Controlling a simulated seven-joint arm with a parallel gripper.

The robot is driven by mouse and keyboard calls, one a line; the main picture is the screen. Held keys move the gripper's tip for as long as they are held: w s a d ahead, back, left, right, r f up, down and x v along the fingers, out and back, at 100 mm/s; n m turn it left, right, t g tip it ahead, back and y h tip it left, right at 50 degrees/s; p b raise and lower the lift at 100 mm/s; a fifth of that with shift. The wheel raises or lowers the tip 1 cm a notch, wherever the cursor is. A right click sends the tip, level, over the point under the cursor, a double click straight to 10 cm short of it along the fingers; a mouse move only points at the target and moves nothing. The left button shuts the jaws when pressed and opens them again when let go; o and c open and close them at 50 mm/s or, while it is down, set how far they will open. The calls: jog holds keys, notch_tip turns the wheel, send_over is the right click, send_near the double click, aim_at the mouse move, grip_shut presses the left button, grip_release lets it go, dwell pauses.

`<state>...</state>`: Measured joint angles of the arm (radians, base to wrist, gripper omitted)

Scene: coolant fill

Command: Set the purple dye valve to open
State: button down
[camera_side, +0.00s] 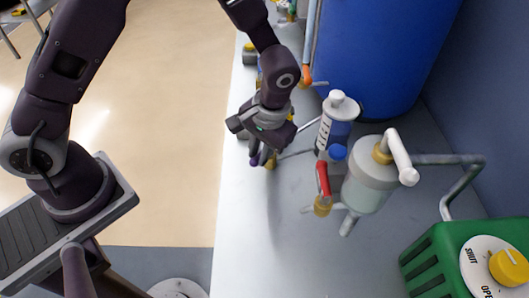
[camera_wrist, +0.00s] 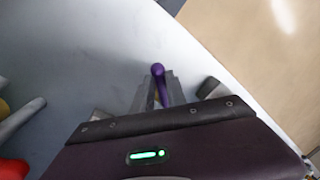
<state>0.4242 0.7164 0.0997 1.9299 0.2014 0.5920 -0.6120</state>
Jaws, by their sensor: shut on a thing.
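The purple dye valve handle (camera_wrist: 158,71) shows between my gripper's fingers in the wrist view. It is a slim purple lever with a rounded end. My gripper (camera_wrist: 156,95) is shut on the purple handle, low over the grey bench. Most of the valve is hidden by the gripper, and I cannot tell its open or shut setting.
A red-handled valve (camera_side: 323,178) and a clear vessel with a white tap (camera_side: 368,185) stand to the right. A white-and-blue bottle (camera_side: 335,124) stands behind them. A big blue drum (camera_side: 380,50) is at the back. A green box (camera_side: 440,258) with a yellow knob (camera_side: 508,268) is front right.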

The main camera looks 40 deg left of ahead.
jog(key=a+m, duration=0.1)
jog(key=m, duration=0.1)
jog(key=a+m+t, duration=0.1)
jog(key=m, duration=0.2)
jog(key=shift+w+a, duration=0.1)
jog(key=shift+w+a+m+t+h, duration=0.2)
jog(key=shift+a+m, duration=0.2)
jog(key=shift+m, duration=0.8)
jog(key=shift+w+a+m+t+h, duration=0.15)
jog(key=shift+a+m, duration=0.25)
jog(key=shift+m, duration=0.8)
jog(key=shift+w, duration=0.1)
jog(key=c, duration=1.3)
grip_release()
jog(key=shift+c, duration=0.2)
notch_tip(320, 180, up, 7)
jog(key=s, duration=0.1)
jog(key=shift+d, duration=0.45)
jog(key=shift+r, duration=0.15)
